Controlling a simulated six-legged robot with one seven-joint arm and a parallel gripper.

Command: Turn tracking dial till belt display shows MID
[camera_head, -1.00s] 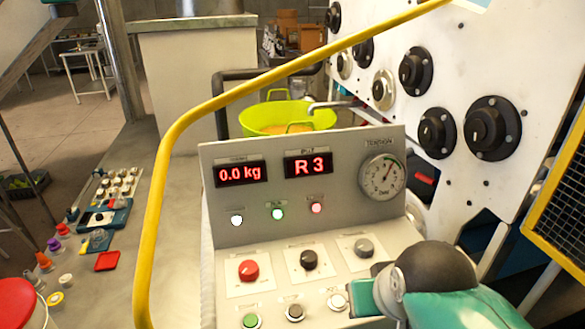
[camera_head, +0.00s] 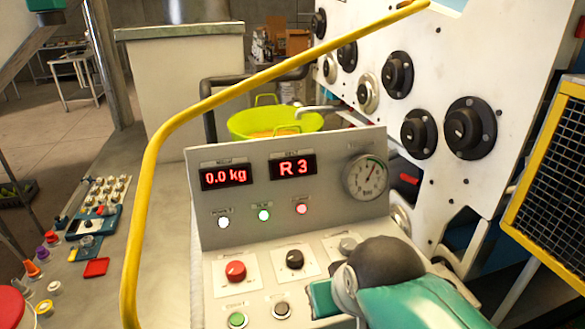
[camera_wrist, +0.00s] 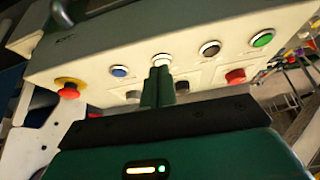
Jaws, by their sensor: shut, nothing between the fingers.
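The belt display (camera_head: 293,167) reads "R 3" in red on the grey console. Below it are a red dial (camera_head: 235,271), a black dial (camera_head: 295,259) and a grey dial (camera_head: 348,245); their labels are too small to read, so I cannot tell which is the tracking dial. My gripper (camera_head: 320,299) is shut and empty at the console's front, below the black and grey dials. In the wrist view my closed green fingers (camera_wrist: 158,76) overlap the panel near a white button (camera_wrist: 162,60). The black dial (camera_wrist: 182,87) is partly hidden beside them.
A weight display (camera_head: 226,176) reads 0.0 kg and a round gauge (camera_head: 367,177) sits at the right. Green (camera_head: 237,320) and black (camera_head: 282,310) buttons line the front. A red mushroom button (camera_wrist: 70,88) shows in the wrist view. A yellow rail (camera_head: 150,190) arches over the console's left.

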